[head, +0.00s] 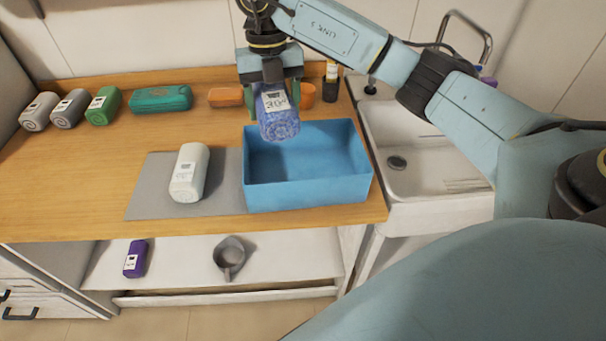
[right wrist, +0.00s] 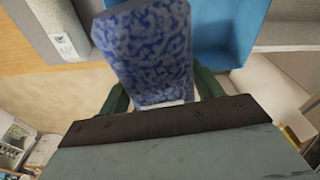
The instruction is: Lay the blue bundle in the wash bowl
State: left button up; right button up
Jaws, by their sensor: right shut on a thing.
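The blue bundle (head: 279,115) is a mottled blue roll with a white label. My right gripper (head: 271,83) is shut on its upper end and holds it above the back left part of the blue wash bowl (head: 308,193). In the right wrist view the bundle (right wrist: 152,52) hangs between the green fingers of the gripper (right wrist: 160,98), with part of the bowl (right wrist: 222,30) beyond it. The bowl is a rectangular open box on the counter; the inside that shows is empty. My left gripper is not in view.
A white bundle (head: 189,172) lies on a grey mat (head: 147,200) left of the bowl. Grey, green, teal and orange rolls line the back of the wooden counter (head: 90,180). A sink (head: 415,160) is at right. A purple bundle (head: 136,258) and grey jug (head: 229,258) are on the lower shelf.

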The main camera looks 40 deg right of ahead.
aim_at(281, 180)
jog(key=shift+m, duration=0.4)
jog(key=shift+d+f, duration=0.1)
jog(key=shift+f, duration=0.1)
notch_tip(281, 180, down, 18)
jog(key=shift+r, duration=0.25)
jog(key=shift+f, duration=0.1)
jog(key=o, duration=0.5)
jog(key=shift+f, duration=0.1)
jog(key=o, duration=0.4)
jog(key=r, duration=0.4)
jog(key=w+r, duration=0.1)
jog(key=r, duration=0.7)
jog(key=shift+w+d+r, duration=0.15)
jog(key=shift+d, duration=0.2)
